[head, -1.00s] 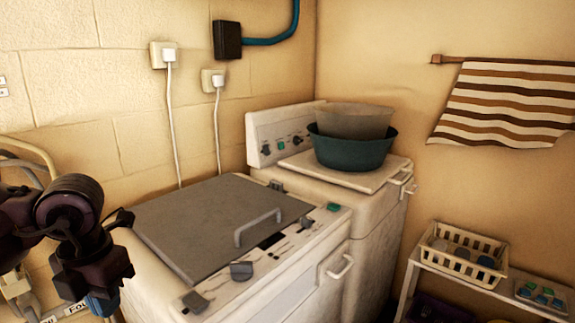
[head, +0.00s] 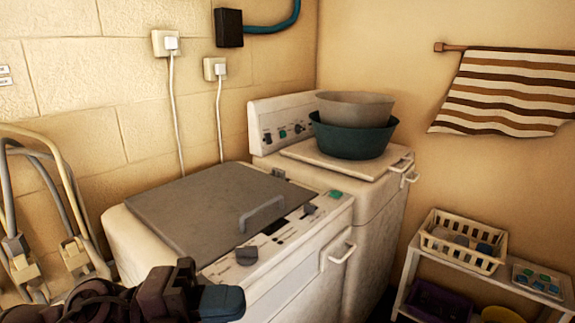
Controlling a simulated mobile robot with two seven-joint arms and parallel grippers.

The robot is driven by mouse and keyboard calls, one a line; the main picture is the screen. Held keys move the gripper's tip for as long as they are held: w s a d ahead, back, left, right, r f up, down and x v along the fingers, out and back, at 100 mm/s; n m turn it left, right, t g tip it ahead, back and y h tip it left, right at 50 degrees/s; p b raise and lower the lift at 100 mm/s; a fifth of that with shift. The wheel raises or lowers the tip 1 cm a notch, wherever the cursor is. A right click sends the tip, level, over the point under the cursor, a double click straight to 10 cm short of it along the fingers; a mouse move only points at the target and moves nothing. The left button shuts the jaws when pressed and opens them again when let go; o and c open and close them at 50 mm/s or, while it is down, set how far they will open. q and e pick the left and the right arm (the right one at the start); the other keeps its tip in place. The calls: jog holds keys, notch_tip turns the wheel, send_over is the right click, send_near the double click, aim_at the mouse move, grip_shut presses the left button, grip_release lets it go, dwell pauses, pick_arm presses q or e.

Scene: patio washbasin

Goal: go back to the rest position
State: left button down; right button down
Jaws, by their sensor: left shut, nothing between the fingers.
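My left gripper (head: 222,302) is at the bottom left of the head view, with its dark arm coming in from the lower left corner. Its blue-grey fingertips point right, and it is shut and empty. It appears in front of the lower front corner of the near white machine (head: 270,303). I cannot tell how far it is from that machine. My right gripper is out of view.
The near machine has a grey lid (head: 205,205) with a handle. Behind it, another machine (head: 375,225) bears a green basin (head: 352,140) with a grey bowl (head: 355,108) in it. A shelf (head: 405,285) with a basket (head: 462,258) stands right. Hoses (head: 68,190) hang left.

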pick_arm(q)
jog(key=w+a+r+n+t, duration=0.2)
jog(key=w+a+n+t, duration=0.15)
jog(key=n+t, duration=0.7)
jog(key=w+a+f+n+t+y, duration=0.2)
jog(key=a+f+n+t+y, duration=0.4)
jog(key=a+f+n+y, duration=1)
jog(key=s+f+n+g+y, duration=0.2)
jog(key=s+f+n+g, duration=0.2)
jog(key=s+f+g, duration=0.45)
jog(key=s+f+n+g+y, duration=0.2)
jog(key=s+f+n+g, duration=0.3)
jog(key=s, duration=0.7)
jog(key=w+f+m+t, duration=0.1)
jog(key=w+f+t, duration=0.6)
jog(key=f, duration=0.5)
jog(key=shift+a+m+h, duration=0.35)
jog(key=shift+h, duration=0.05)
jog(key=shift+a, duration=0.1)
